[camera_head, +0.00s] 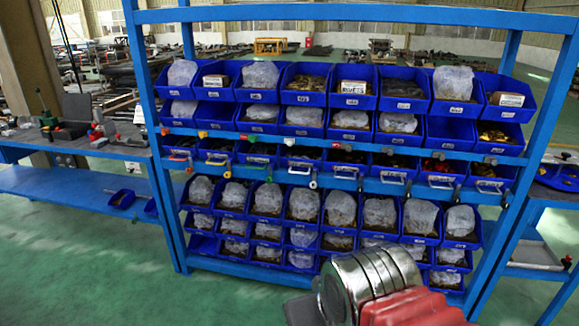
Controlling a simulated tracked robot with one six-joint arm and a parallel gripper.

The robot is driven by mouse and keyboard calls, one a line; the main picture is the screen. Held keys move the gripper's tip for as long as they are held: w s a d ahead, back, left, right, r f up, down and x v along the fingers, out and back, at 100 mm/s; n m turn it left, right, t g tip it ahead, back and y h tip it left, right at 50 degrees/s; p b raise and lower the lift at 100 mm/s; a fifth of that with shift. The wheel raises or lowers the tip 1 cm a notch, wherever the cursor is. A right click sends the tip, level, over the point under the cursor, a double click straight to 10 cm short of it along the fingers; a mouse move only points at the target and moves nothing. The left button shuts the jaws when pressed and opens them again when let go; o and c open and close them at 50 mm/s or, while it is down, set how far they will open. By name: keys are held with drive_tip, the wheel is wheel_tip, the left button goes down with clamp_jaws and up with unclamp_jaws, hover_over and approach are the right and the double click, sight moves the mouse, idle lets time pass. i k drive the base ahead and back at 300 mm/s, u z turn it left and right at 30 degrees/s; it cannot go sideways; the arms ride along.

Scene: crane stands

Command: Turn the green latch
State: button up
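A small green latch (247,138) appears on the upper blue rail of the shelf, in a row with a red one at the left end, a yellow one, and others to the right. It is tiny here, so I cannot tell which way it is turned. Silver and red parts of my arm show at the bottom, right of centre, well below and apart from the latch. The fingers of my gripper are not visible, so nothing shows of what they hold.
The blue shelf rack (425,14) carries rows of blue bins with bagged parts. Pull handles hang along its lower rail (385,187). A workbench (105,150) stands at the left, another at the right. The green floor (90,265) is clear at front left.

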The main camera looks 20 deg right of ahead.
sight(269, 180)
drive_tip(key=z, duration=1.1)
drive_tip(key=i, duration=1.5)
drive_tip(key=u, duration=0.35)
